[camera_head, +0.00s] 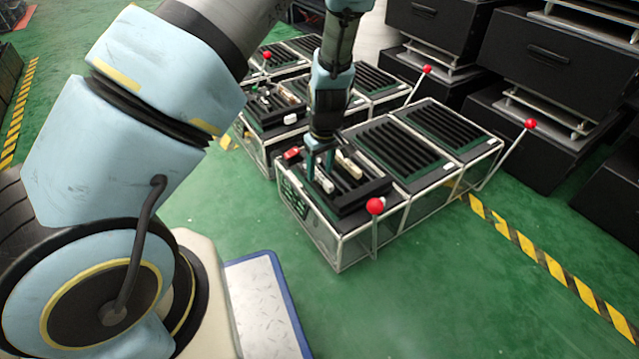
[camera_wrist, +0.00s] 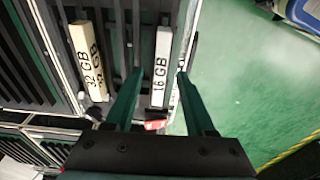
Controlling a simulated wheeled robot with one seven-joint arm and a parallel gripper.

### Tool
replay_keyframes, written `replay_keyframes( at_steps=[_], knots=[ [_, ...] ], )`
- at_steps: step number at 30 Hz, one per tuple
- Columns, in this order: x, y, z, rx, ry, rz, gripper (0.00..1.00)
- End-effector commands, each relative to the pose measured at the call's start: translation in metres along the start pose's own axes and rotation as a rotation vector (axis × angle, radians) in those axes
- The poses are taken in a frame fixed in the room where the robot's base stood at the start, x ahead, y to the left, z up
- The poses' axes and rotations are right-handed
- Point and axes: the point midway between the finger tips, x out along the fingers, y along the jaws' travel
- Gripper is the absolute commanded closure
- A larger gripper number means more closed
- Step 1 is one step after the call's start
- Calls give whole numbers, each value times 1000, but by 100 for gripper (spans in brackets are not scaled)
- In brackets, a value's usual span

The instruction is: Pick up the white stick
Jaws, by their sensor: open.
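The white stick (camera_wrist: 161,62), marked "16 GB", lies in a slotted dark tray on the near box in the wrist view. In the head view its near end (camera_head: 324,183) shows below my gripper. My gripper (camera_wrist: 159,74) is open, with its two teal fingers pointing down. In the wrist view the white stick appears between the fingertips, with a gap on either side. My gripper also shows in the head view (camera_head: 320,172), close above the tray. I cannot tell how far the fingertips are above the stick.
A cream stick (camera_wrist: 85,58), marked "32 GB", lies left of the white one. A red piece (camera_wrist: 156,124) is near the fingers. Red-knobbed levers (camera_head: 375,205) stand at the box edges. Black cases (camera_head: 550,60) are stacked behind. Green floor (camera_head: 440,290) is clear in front.

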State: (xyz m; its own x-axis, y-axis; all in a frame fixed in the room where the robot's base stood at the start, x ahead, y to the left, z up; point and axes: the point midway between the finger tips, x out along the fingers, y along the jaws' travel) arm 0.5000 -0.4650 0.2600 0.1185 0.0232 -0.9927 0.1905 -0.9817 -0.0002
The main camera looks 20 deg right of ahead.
Motion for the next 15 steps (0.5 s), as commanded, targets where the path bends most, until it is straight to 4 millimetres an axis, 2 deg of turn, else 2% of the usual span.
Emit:
replay_keyframes(
  at_steps=[1, 3, 11, 15],
  knots=[
    [14, 0, 0, -2, -1, -1, 45],
    [23, 0, 0, -2, 0, -1, 45],
    [24, 0, 0, 0, 0, 0, 45],
    [24, 0, 0, 0, 0, 0, 58]
  ],
)
